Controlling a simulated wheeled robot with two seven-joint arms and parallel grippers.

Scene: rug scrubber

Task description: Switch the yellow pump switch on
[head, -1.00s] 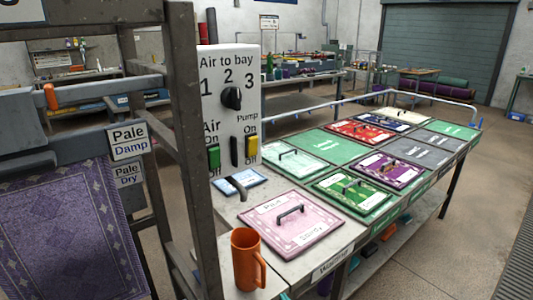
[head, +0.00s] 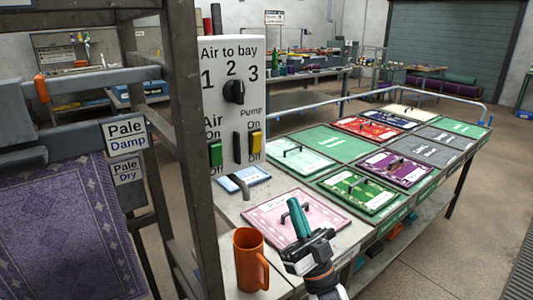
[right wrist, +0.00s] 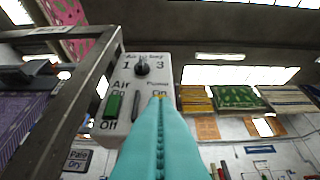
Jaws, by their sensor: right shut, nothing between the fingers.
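The yellow pump switch (head: 256,143) is on the right side of the white control panel (head: 221,97), between an "On" label above and an "Off" label below. I cannot tell which way it is set. My right gripper (head: 294,205) has teal fingers, shut and empty, pointing up in front of and below the panel, right of the switch and apart from it in the head view. In the right wrist view the fingertips (right wrist: 160,100) cover most of the pump switch and its lower label. My left gripper is not in view.
A green air switch (head: 215,154) and a black dial (head: 234,91) share the panel. An orange mug (head: 250,262) stands at the bench's front, left of my right gripper. A pink board (head: 270,215) with a handle lies behind it. A metal frame post (head: 190,150) stands left.

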